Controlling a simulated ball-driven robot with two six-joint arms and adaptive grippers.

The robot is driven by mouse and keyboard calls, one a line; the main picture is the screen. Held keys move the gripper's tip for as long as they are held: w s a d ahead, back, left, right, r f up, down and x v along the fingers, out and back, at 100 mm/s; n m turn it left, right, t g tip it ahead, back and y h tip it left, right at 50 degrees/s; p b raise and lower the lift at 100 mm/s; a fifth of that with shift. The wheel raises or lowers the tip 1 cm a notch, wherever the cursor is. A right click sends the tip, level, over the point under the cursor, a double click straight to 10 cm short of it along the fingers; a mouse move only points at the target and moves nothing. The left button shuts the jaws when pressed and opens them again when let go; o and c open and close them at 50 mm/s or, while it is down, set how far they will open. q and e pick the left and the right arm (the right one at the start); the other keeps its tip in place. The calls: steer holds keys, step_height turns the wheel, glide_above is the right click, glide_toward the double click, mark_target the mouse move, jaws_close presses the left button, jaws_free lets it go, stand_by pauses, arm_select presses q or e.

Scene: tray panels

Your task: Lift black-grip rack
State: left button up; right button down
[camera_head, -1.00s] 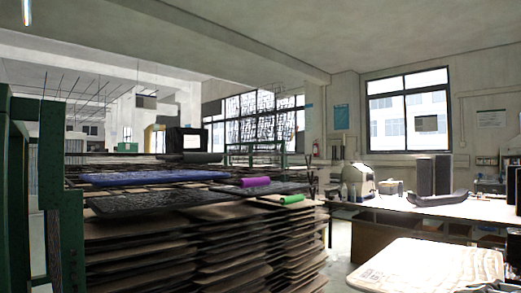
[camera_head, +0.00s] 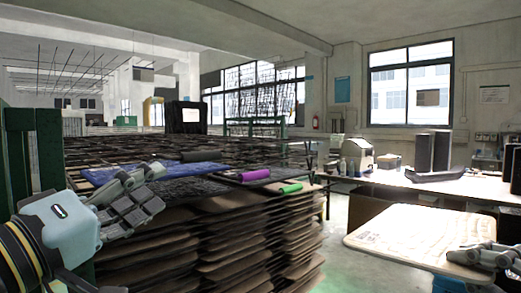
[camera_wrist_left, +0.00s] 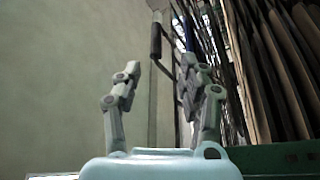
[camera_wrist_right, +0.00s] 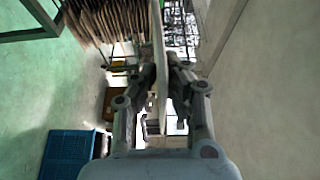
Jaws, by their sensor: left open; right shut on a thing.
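The dark grip (camera_head: 200,156) lies at the back edge of the blue panel (camera_head: 190,181) on top of the tray stack. In the left wrist view a black grip (camera_wrist_left: 156,40) on a thin rod shows beyond the fingers. My left gripper (camera_head: 142,190) is open and empty at the left end of the blue panel, covering part of it. In the left wrist view its fingers (camera_wrist_left: 163,85) stand apart, and I cannot tell if they touch anything. My right gripper (camera_head: 484,256) is shut on the right edge of a pale board (camera_head: 420,235). The board shows edge-on in the right wrist view (camera_wrist_right: 158,65).
A purple grip (camera_head: 255,174) and a green grip (camera_head: 291,188) lie on the stack to the right. A green frame (camera_head: 18,165) stands at the left. A bright table (camera_head: 440,184) is behind the board. A blue crate (camera_wrist_right: 67,154) sits on the floor.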

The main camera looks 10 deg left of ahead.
mark_target(193, 162)
arm_select(q)
steer(key=x, duration=0.4)
steer(key=p+x, duration=0.1)
steer(key=x, duration=0.7)
steer(key=shift+r+p, duration=0.35)
steer(key=shift+p, duration=0.05)
arm_select(e)
steer(key=shift+r, duration=0.9)
arm_select(q)
jaws_close()
